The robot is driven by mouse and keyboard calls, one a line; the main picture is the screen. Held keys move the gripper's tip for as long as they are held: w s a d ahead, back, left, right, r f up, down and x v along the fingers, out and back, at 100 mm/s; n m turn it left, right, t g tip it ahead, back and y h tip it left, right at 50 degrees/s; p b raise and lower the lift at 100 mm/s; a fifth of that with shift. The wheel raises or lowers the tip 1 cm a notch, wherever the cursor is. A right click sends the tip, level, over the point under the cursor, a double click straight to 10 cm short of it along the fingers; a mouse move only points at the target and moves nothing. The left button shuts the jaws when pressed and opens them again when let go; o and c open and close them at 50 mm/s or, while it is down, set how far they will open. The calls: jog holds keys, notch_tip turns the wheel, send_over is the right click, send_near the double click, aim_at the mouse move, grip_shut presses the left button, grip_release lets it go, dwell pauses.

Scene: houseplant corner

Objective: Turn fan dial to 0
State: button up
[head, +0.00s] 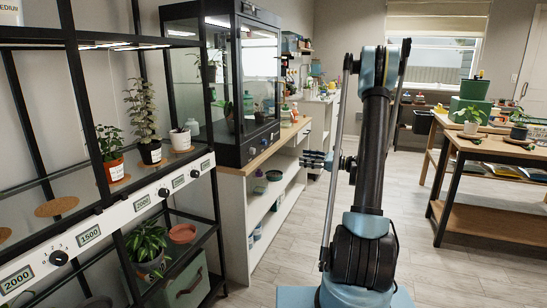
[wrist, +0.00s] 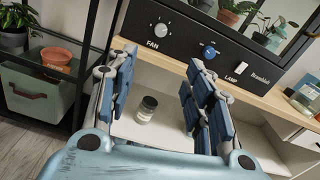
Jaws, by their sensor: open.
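The grey fan dial (wrist: 161,30) sits above the FAN label on the black front panel (wrist: 185,35) of the glass cabinet in the wrist view. Marks surround the dial, but its setting is too small to read. My gripper (wrist: 158,72) is open and empty, its two blue-grey fingers apart below and in front of the panel. The dial is beyond the fingertips, above the gap between them, and not touched. In the head view, my gripper (head: 322,160) is right of the black cabinet (head: 235,85).
A blue knob (wrist: 209,50) and a lamp switch (wrist: 240,67) are right of the dial. A jar (wrist: 147,108) stands on the white shelf below. A wooden ledge (wrist: 165,60) runs under the panel. A black plant rack (head: 75,100) stands at left.

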jog(key=g, duration=0.1)
send_near(252, 151)
jog(key=w+x, duration=0.1)
jog(key=x, duration=0.6)
jog(key=shift+w+f, duration=0.4)
jog(key=shift+f, duration=0.05)
jog(key=shift+a, duration=0.15)
jog(key=c, duration=1)
